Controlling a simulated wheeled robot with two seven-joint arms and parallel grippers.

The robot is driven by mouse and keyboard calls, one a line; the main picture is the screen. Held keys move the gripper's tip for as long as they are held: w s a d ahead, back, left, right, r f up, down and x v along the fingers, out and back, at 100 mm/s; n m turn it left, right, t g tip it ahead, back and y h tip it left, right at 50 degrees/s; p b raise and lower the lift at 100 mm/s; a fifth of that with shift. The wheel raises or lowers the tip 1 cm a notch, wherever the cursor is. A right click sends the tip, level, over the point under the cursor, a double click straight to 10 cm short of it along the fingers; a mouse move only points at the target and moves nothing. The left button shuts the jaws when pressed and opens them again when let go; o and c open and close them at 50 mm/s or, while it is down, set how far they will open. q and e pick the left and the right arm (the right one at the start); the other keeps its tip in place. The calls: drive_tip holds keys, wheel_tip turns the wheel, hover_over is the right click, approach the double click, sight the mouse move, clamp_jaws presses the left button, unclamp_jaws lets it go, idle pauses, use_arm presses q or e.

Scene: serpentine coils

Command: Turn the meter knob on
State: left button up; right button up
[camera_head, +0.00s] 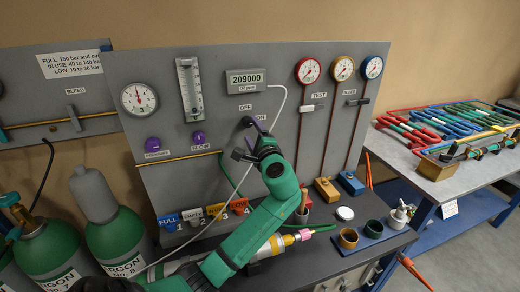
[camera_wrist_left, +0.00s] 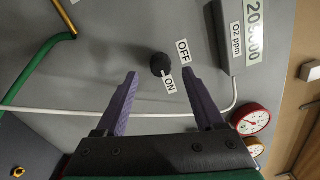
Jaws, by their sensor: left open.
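The meter knob (camera_wrist_left: 159,63) is a small round black knob on the grey panel. In the left wrist view it sits between the tips of my left gripper (camera_wrist_left: 160,73), beside the white ON and OFF labels. My left gripper is open, with one purple finger on each side of the knob and no clear contact. Which label the knob points to cannot be made out. The O2 meter (camera_head: 246,81) reads 209000 above the OFF label in the head view. There my left gripper (camera_head: 259,128) largely covers the knob and ON label. My right gripper is not in view.
A white cable (camera_wrist_left: 100,113) runs from the meter across the panel, passing near my left fingers. Purple flow knobs (camera_head: 198,138) and a dial gauge (camera_head: 139,98) are to the left. Colour-rimmed gauges (camera_head: 308,70) are to the right. Cups and fittings crowd the bench below.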

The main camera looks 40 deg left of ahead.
use_arm(q)
drive_tip(key=b+v, duration=0.2)
drive_tip(key=v, duration=0.7)
drive_tip(key=shift+s+d, duration=0.25)
drive_tip(key=shift+d, duration=0.1)
